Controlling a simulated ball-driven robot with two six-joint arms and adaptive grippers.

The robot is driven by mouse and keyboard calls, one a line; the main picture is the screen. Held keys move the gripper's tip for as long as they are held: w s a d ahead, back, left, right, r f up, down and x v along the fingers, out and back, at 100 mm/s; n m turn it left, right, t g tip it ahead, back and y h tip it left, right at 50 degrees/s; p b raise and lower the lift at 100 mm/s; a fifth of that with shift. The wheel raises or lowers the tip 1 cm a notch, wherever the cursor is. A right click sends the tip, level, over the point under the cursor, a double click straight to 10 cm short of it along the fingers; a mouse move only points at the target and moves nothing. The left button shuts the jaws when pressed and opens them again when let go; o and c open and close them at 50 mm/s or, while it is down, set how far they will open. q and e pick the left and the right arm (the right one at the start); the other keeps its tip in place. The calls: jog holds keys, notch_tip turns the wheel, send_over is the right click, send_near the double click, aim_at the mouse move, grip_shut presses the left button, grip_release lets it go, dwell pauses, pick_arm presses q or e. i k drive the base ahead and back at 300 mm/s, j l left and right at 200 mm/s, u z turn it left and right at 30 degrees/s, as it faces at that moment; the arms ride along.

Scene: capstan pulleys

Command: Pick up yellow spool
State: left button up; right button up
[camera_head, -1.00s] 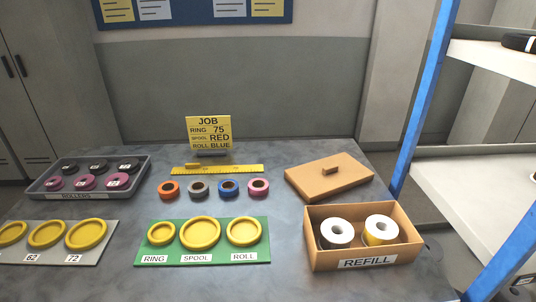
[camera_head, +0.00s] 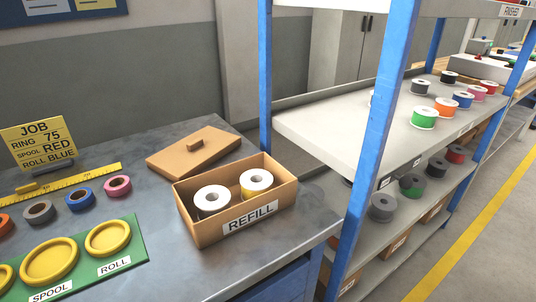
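The yellow spool (camera_head: 257,182) stands in the right part of the open cardboard box labelled REFILL (camera_head: 207,232). Its white top flange with a centre hole faces up, and a little yellow shows below the flange. The box's front wall hides its lower part. Another white-flanged spool (camera_head: 212,200) with a dark winding stands to its left in the same box. Neither of my grippers shows in the view.
The box lid (camera_head: 188,153) lies behind the box. Coloured rolls and a green board (camera_head: 128,252) with yellow dishes are at left. A blue-post shelf (camera_head: 362,185) with several spools stands close at right.

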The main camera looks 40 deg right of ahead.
aim_at(253, 182)
jog(key=z, duration=1.2)
